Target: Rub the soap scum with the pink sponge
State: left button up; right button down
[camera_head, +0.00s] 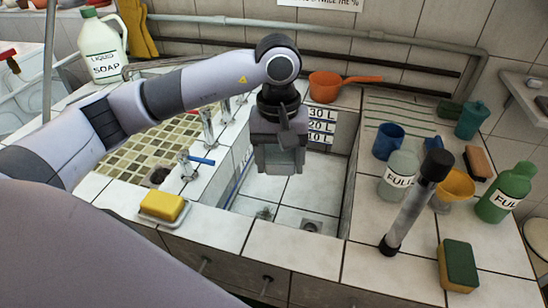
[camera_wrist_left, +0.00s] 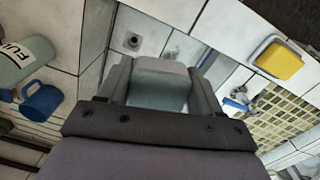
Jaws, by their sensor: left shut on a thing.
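My left gripper (camera_head: 280,165) points down over the tiled sink basin (camera_head: 262,188). I see no other pink sponge. A yellow sponge (camera_head: 162,205) lies in a white dish at the left, and a yellow and green sponge (camera_head: 458,265) lies on the right counter. I cannot make out soap scum on the tiles. My right gripper is out of view.
A tap with a blue handle (camera_head: 190,162) stands left of the basin. An orange pan (camera_head: 326,87) is behind.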

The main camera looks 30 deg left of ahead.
pick_arm(q)
jog(key=w+a+f+n+p, duration=0.15)
jog(key=w+f+n, duration=0.35)
jog(key=n, duration=0.9)
jog(key=w+a+f+n, duration=0.25)
jog(key=f+n, duration=0.45)
jog(key=n, duration=0.7)
jog(key=s+a+f+n, duration=0.1)
jog(key=a+f+n, duration=0.1)
jog(key=f+n, duration=0.5)
jog(key=s+a+f+n+b, duration=0.1)
jog(key=s+a+f+n, duration=0.1)
jog(key=f+n, duration=0.5)
jog(key=s+a+f+n+y, duration=0.1)
jog(key=s+a+f+n, duration=0.1)
jog(key=f+n, duration=0.5)
jog(key=shift+s+a+f+n+b, duration=0.1)
jog(key=shift+a+n, duration=0.15)
jog(key=shift+n, duration=0.7)
jog(key=shift+w+a+f+n+b, duration=0.15)
jog(key=shift+a+n, duration=0.1)
jog(key=shift+n, duration=0.65)
jog(key=shift+s+a+n+b, duration=0.15)
jog(key=shift+a+n, duration=0.1)
jog(key=shift+n, duration=0.7)
jog(key=shift+f+b, duration=0.55)
jog(key=shift+f+b, duration=0.65)
jog(key=shift+f, duration=0.1)
jog(key=shift+s+f, duration=0.1)
jog(key=shift+f, duration=0.1)
